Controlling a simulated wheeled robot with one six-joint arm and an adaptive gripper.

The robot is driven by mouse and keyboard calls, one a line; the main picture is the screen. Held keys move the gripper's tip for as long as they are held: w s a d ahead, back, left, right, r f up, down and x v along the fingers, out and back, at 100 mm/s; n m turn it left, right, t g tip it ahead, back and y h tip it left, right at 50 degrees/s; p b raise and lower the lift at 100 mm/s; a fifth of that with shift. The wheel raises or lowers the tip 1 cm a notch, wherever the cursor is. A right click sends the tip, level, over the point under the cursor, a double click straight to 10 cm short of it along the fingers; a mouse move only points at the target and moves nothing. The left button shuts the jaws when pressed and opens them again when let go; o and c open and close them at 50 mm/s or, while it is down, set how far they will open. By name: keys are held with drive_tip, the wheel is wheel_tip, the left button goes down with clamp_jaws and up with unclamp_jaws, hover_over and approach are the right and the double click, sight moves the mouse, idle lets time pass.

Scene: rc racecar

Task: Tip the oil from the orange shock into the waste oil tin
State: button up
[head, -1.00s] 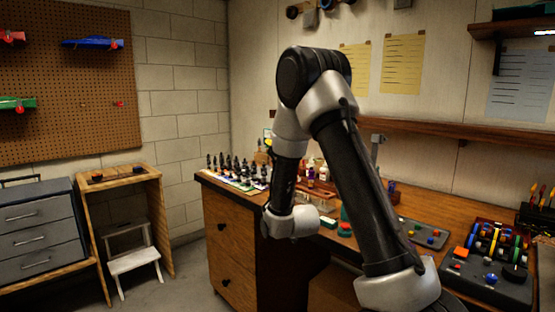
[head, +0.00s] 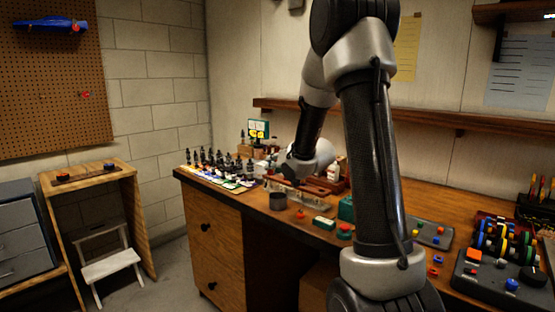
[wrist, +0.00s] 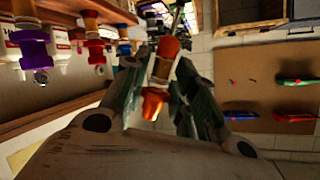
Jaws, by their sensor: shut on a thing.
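My gripper (wrist: 162,88) is shut on the orange shock (wrist: 160,68), which sits between its two fingers in the wrist view. In the head view my gripper (head: 295,170) is low over the bench, beside the shock stand, and the shock in it cannot be made out. I cannot see inside the tin or any oil.
Purple (wrist: 35,52), red (wrist: 95,48) and blue (wrist: 123,44) shocks hang in a rack in the wrist view. Several dark bottles (head: 215,160) stand on the bench at left.

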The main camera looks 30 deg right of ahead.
sight(266, 184)
drive_tip(key=a+f+m+t+y, duration=0.1)
drive_tip(key=f+m, duration=0.1)
drive_tip(key=m, duration=0.2)
drive_tip(key=f+m+t+y, duration=0.1)
drive_tip(key=f+m+y, duration=0.1)
drive_tip(key=f+m, duration=0.1)
drive_tip(key=a+f+m+t+y, duration=0.1)
drive_tip(key=f+m, duration=0.1)
drive_tip(key=m, duration=0.2)
drive_tip(key=shift+w+a+f+m+t+y, duration=0.1)
drive_tip(key=shift+a+f+m+t+y, duration=0.2)
drive_tip(key=shift+f+t, duration=0.1)
drive_tip(key=m, duration=0.2)
drive_tip(key=m+t, duration=0.1)
drive_tip(key=m, duration=0.1)
drive_tip(key=m+t, duration=0.1)
drive_tip(key=m, duration=0.1)
drive_tip(key=shift+d+r+h, duration=0.3)
drive_tip(key=shift+h, duration=0.1)
idle(1.8)
drive_tip(key=shift+a+r+n+y, duration=0.1)
drive_tip(key=shift+a+n+y, duration=0.15)
drive_tip(key=shift+n, duration=0.75)
drive_tip(key=shift+g, duration=0.3)
drive_tip(key=shift+r+n+g+y, duration=0.15)
drive_tip(key=shift+n+g+y, duration=0.15)
drive_tip(key=shift+n, duration=0.8)
